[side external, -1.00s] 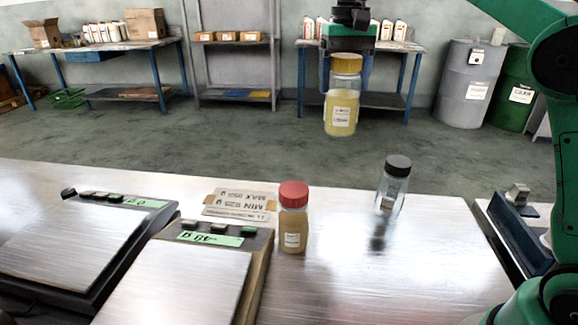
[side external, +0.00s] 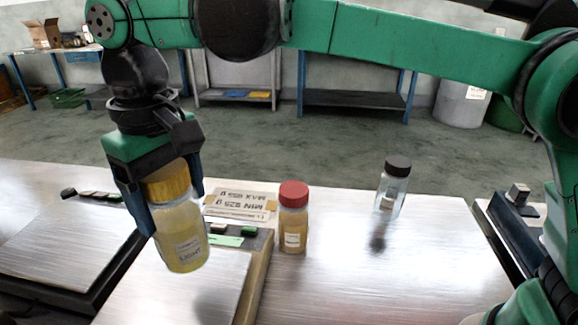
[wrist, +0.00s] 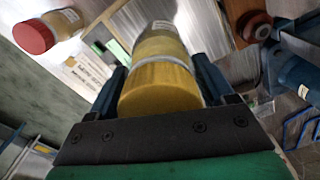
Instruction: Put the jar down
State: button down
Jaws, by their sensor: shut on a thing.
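The yellow-lidded jar (side external: 182,235) holds yellow liquid and has a white label that seems to read LIGHT. My gripper (side external: 172,200) is shut on it near the lid, and the jar tilts slightly. In the side view it hangs over the front scale (side external: 222,275), whose plate seems clear of it; the exact height is hard to tell. In the wrist view the jar's yellow lid (wrist: 158,88) sits between my fingers. A red-capped jar (side external: 293,222) with amber liquid stands upright on the table right of the front scale.
A dark-capped clear jar (side external: 393,188) stands further right on the table. A second scale (side external: 60,250) lies at the left. A MIN/MAX sign plate (side external: 240,203) lies behind the front scale. The metal tabletop (side external: 400,270) at the front right is clear.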

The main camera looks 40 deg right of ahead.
aim_at(182, 233)
jog(key=shift+f, duration=2.6)
jog(key=shift+f, duration=0.15)
grip_release()
jog(key=shift+r, duration=3.65)
jog(key=shift+w+d+r, duration=0.1)
jog(key=shift+d+r, duration=0.1)
jog(key=s+d+f+m+t, duration=0.1)
jog(key=s+d+f+t, duration=0.1)
jog(key=d, duration=0.6)
jog(key=s+d+f+m+t, duration=0.2)
jog(key=d+f, duration=0.2)
jog(key=d, duration=0.4)
jog(key=s+d+f+m+t, duration=0.1)
jog(key=s+d+f+t, duration=0.1)
jog(key=d, duration=0.7)
jog(key=shift+s+f+m+t, duration=0.2)
jog(key=shift+f+m+t, duration=0.1)
jog(key=shift+f+t, duration=0.3)
